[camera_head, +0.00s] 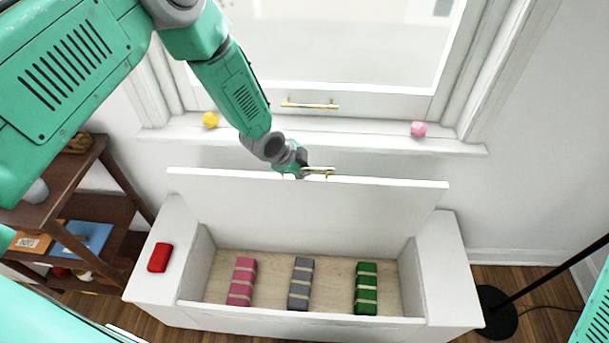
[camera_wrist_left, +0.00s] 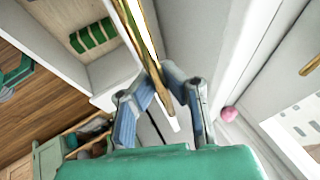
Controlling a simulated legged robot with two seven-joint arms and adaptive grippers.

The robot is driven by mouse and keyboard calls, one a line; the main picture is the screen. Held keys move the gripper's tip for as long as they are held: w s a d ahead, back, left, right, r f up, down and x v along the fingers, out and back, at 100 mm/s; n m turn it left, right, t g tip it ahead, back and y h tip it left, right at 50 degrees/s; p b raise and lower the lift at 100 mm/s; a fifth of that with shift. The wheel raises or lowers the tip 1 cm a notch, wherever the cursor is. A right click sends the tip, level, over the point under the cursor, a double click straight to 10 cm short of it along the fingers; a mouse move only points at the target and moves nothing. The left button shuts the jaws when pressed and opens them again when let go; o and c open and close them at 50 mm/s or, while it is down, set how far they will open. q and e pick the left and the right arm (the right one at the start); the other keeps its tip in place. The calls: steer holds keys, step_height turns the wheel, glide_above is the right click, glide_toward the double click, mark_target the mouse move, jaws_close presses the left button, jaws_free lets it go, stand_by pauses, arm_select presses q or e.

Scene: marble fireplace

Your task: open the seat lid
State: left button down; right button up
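The white seat lid (camera_head: 310,207) of the window bench (camera_head: 450,262) stands raised, close to upright, along the back of the box in the head view. A gold handle (camera_head: 318,170) is at its top edge. My left gripper (camera_head: 305,171) is at this handle. In the left wrist view, its blue-grey fingers (camera_wrist_left: 163,85) close in from both sides on the gold handle bar (camera_wrist_left: 150,50). The box is uncovered, with pink blocks (camera_head: 242,282), grey blocks (camera_head: 301,284) and green blocks (camera_head: 366,288) in rows on its wooden floor. My right gripper does not show.
A red block (camera_head: 160,257) lies on the bench's left end. A yellow ball (camera_head: 210,119) and a pink ball (camera_head: 418,129) sit on the window sill. A brown shelf (camera_head: 95,200) stands left; a black lamp base (camera_head: 497,312) stands right.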

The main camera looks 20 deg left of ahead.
arm_select(q)
steer(key=shift+w+r, duration=0.25)
steer(key=shift+w, duration=0.05)
steer(key=c, duration=1.6)
jaws_free()
steer(key=shift+s, duration=0.25)
steer(key=v, duration=1.2)
steer(key=shift+f, duration=0.1)
